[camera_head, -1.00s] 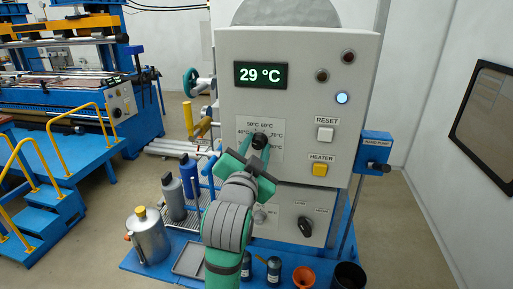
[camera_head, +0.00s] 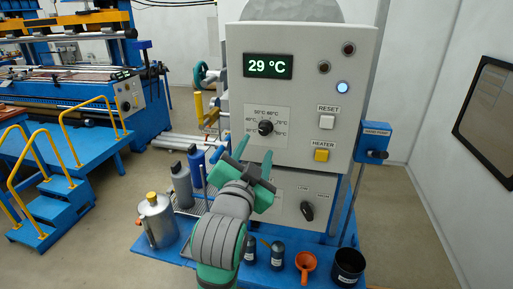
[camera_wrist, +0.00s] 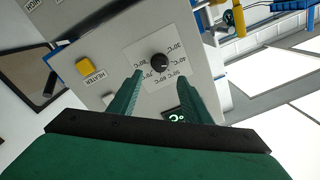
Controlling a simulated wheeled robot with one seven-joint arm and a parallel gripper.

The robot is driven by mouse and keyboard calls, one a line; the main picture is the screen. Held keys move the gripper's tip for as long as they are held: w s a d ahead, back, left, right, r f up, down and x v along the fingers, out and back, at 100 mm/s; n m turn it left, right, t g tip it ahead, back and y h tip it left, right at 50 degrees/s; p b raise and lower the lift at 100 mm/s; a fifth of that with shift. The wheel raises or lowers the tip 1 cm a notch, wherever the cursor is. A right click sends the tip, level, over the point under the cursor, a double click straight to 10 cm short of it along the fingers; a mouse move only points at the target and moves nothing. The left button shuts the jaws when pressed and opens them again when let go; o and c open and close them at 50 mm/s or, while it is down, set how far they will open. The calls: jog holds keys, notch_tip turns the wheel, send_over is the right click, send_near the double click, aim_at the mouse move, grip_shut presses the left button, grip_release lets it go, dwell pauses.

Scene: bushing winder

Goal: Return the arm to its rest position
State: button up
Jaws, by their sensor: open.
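My gripper (camera_head: 254,160) is open and empty, its two green fingers apart in front of the grey control cabinet (camera_head: 295,195). The black temperature knob (camera_head: 266,128) sits on its dial plate, just above and beyond the fingertips and apart from them. In the wrist view, my gripper's fingers (camera_wrist: 160,92) point at the panel, and the knob (camera_wrist: 159,62) lies beyond and between the tips, with nothing held. The display (camera_head: 267,66) reads 29 °C. My green and grey arm covers part of the lower cabinet.
A yellow heater button (camera_head: 321,155), a white reset button (camera_head: 327,118) and a lower black knob (camera_head: 308,210) are on the cabinet. A metal can (camera_head: 157,222), bottles (camera_head: 181,186), an orange funnel (camera_head: 306,263) and a black cup (camera_head: 347,266) stand on the blue base. A blue hand pump (camera_head: 373,141) is at right.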

jog(key=shift+s+a, duration=0.2)
jog(key=shift+s, duration=0.5)
jog(key=s+f+n+y, duration=0.1)
jog(key=s+f+n, duration=0.25)
jog(key=f, duration=0.75)
jog(key=s+d+f+n+y, duration=0.15)
jog(key=s+f, duration=0.35)
jog(key=f, duration=0.5)
jog(key=s+f+n, duration=0.3)
jog(key=s+f, duration=0.1)
jog(key=f, duration=0.7)
jog(key=s+f+n+g+y, duration=0.2)
jog(key=s+f, duration=0.7)
jog(key=s, duration=2.2)
jog(key=shift+a+f+m+h, duration=0.25)
jog(key=shift+f+m+h, duration=0.1)
jog(key=shift+f+m, duration=0.05)
